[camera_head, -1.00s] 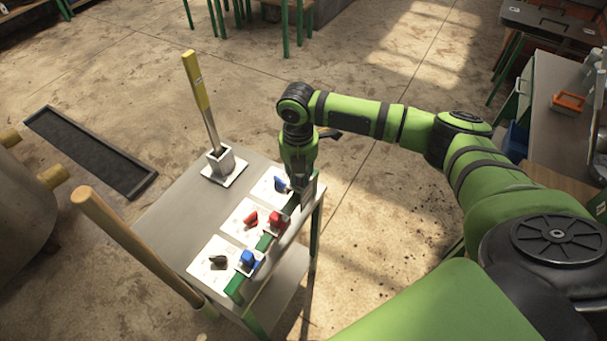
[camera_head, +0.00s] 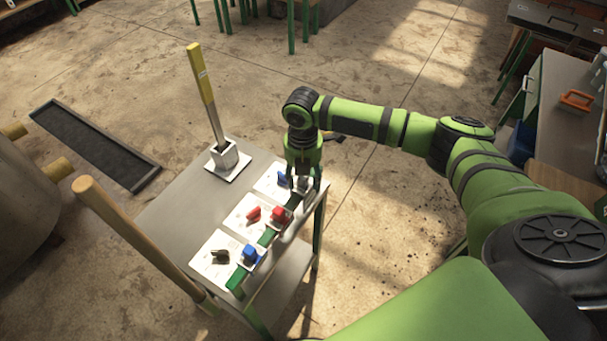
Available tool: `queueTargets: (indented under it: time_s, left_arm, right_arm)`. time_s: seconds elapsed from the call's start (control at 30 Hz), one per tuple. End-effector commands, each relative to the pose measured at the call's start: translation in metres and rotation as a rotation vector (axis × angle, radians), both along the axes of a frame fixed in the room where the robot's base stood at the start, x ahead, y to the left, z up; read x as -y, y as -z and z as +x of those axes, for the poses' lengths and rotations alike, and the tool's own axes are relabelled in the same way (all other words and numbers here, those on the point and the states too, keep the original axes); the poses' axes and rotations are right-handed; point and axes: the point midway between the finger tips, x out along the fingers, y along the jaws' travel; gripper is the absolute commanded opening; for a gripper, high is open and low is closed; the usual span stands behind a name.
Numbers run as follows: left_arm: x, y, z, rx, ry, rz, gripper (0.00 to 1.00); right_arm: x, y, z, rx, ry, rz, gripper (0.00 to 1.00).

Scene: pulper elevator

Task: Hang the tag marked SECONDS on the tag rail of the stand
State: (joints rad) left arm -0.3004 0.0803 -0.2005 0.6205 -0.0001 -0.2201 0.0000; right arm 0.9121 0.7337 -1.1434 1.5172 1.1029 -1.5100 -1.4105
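The stand (camera_head: 178,215) is a grey table with a green strip (camera_head: 236,279) along its right-hand edge. On it, three white plates carry a blue piece (camera_head: 283,177), a red piece (camera_head: 253,215) and a black piece (camera_head: 220,256). Beside the strip sit a red block (camera_head: 278,214), a blue block (camera_head: 250,253) and a grey piece (camera_head: 303,184). My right gripper (camera_head: 304,183) points down at the far end of this row, fingers apart on either side of the grey piece. Contact cannot be told. No SECONDS lettering is readable, and I cannot tell which part is the tag rail. My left gripper is out of view.
A yellow-handled tool (camera_head: 205,90) stands upright in a grey holder (camera_head: 226,157) at the stand's back. A wooden pole (camera_head: 130,237) leans along its left side. A bench (camera_head: 565,135) with an orange item is at the right. Open floor lies beyond the stand.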

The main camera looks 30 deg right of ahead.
Motion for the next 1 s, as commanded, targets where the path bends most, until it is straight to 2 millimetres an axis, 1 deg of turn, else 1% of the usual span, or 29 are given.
queueTargets:
  time_s: [0.2,0.27,0.33,0.47,0.6,0.7,0.83,1.0]
  left_arm:
    - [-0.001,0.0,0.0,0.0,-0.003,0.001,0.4]
    - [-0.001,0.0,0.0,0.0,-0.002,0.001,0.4]
    - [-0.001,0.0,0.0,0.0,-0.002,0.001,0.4]
    - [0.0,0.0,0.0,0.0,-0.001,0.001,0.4]
    - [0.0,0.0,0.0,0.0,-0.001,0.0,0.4]
    - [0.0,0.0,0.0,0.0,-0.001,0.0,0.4]
    - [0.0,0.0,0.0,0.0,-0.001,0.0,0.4]
    - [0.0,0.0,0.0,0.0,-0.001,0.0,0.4]
  right_arm:
    - [0.0,-0.001,0.0,0.0,0.0,0.0,0.53]
    - [0.0,-0.005,0.0,0.001,0.0,0.001,0.53]
    - [0.0,-0.012,0.001,0.003,0.0,0.002,0.53]
    - [0.0,-0.036,0.002,0.005,-0.001,0.001,0.53]
    - [-0.001,-0.068,0.002,0.006,-0.001,0.001,0.53]
    - [0.0,-0.087,0.002,0.004,-0.001,0.001,0.53]
    - [-0.001,-0.107,0.001,0.002,-0.001,0.0,0.53]
    - [-0.001,-0.119,0.001,0.0,0.001,0.0,0.53]
